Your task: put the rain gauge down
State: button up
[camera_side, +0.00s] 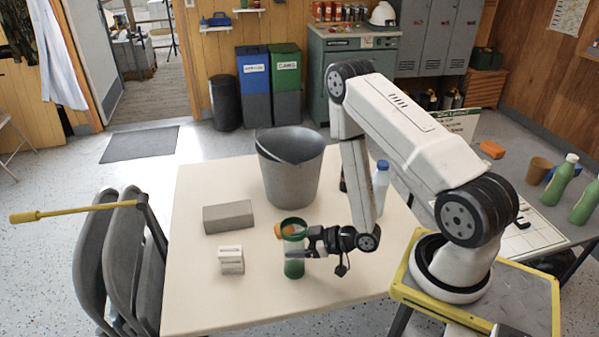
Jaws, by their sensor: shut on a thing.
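The rain gauge (294,268) looks like a green, see-through tube with a wide dark-green rim, at the front middle of the pale table (200,297). It stands upright. My gripper (296,244) reaches in from the right and is shut on the gauge's upper body, below the rim. Part of the tube is hidden by the fingers. An orange patch shows at the gauge's rim, and I cannot tell what it is. I cannot tell whether the gauge's base touches the table or hangs just above it.
A grey bucket (290,178) stands behind the gauge. A grey block (228,217) and a small white block (231,260) lie to the left. A white bottle with a blue cap (381,180) stands behind my arm. The table's front left is clear. Folding chairs (92,253) stand at the left edge.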

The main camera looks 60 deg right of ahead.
jog(key=shift+f, duration=0.15)
jog(key=o, duration=1.1)
jog(key=shift+s+r, duration=0.1)
jog(key=shift+r, duration=0.1)
jog(key=v, duration=0.7)
jog(key=shift+s+d+r, duration=0.1)
dwell(0.3)
